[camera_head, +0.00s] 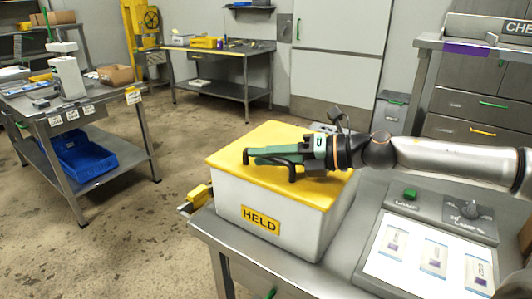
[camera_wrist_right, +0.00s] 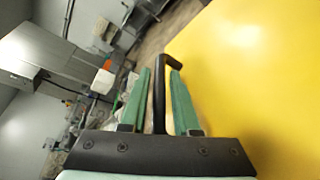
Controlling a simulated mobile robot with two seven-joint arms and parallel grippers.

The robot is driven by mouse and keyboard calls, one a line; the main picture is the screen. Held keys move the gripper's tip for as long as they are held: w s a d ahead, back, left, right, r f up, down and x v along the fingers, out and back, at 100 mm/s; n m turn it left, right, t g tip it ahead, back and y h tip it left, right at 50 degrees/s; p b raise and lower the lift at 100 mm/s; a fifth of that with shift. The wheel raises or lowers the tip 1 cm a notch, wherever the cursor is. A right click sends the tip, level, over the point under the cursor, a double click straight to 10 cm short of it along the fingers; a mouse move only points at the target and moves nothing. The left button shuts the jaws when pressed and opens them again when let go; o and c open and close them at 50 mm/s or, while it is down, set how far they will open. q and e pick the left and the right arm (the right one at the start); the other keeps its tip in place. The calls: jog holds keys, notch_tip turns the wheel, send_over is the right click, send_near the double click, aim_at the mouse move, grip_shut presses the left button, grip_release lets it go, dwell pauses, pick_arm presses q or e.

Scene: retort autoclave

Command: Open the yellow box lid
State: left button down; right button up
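A white box (camera_head: 262,217) with a yellow lid (camera_head: 262,139) stands on the grey table, with a yellow "HELD" label on its front. The lid lies flat and shut on the box. It fills the right side of the right wrist view (camera_wrist_right: 250,70). A black bar handle (camera_wrist_right: 159,92) shows at the lid. My right gripper (camera_head: 250,156) reaches in from the right, low over the lid. Its two green fingers (camera_wrist_right: 160,72) stand apart on either side of the handle, with gaps visible beside it. My left gripper is not in view.
Right of the box, a panel (camera_head: 432,258) with printed cards, a green button (camera_head: 410,194) and a dark knob (camera_head: 468,209) sits on the table. A side table (camera_head: 90,110) with a blue crate (camera_head: 84,157) stands left. Open floor lies between.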

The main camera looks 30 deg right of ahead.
grip_shut()
dwell(1.4)
